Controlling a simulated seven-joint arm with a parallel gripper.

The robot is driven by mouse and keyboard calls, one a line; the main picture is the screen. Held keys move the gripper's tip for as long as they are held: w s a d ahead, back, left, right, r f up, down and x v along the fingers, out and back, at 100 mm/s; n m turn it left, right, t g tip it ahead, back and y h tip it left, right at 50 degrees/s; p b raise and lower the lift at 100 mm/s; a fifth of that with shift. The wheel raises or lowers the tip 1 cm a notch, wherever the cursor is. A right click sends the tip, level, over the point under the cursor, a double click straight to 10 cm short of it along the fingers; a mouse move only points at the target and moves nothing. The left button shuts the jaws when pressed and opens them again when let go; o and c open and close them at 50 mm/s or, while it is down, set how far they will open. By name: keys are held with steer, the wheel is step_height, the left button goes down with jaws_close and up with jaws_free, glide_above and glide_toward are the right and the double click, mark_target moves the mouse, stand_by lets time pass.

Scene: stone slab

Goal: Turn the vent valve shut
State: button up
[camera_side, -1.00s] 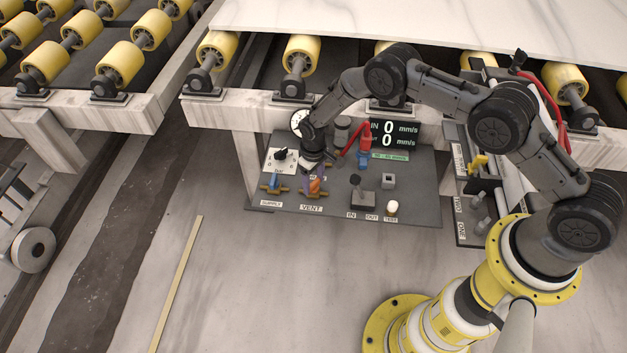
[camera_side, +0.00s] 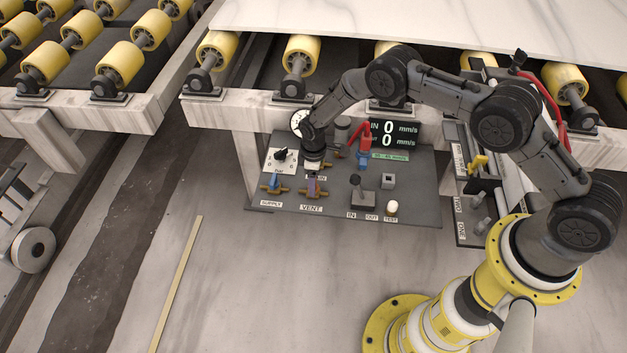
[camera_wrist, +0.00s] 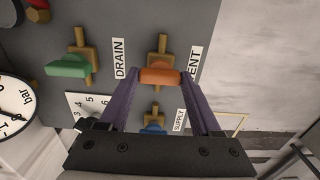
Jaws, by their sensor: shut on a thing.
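The vent valve has an orange handle (camera_wrist: 161,76) on a brass body (camera_wrist: 162,45), beside the partly hidden VENT label (camera_wrist: 194,62). In the wrist view the handle lies across the brass body. My gripper (camera_wrist: 160,77) is shut on the orange handle, one purple finger at each end. In the side view my gripper (camera_side: 314,187) points down at the valve, above the VENT label (camera_side: 311,208), and its fingers cover most of the handle.
The green drain handle (camera_wrist: 68,66) and the blue supply handle (camera_wrist: 153,128) sit close by. A gauge (camera_wrist: 12,110) and numbered dial (camera_wrist: 92,104) are near. The side view shows a lever (camera_side: 356,186), a red-handled part (camera_side: 361,137) and a display reading 0 (camera_side: 388,133).

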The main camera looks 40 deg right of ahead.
steer(key=shift+w, duration=0.1)
steer(key=o, duration=1.4)
step_height(320, 180, up, 14)
steer(key=shift+f, duration=0.1)
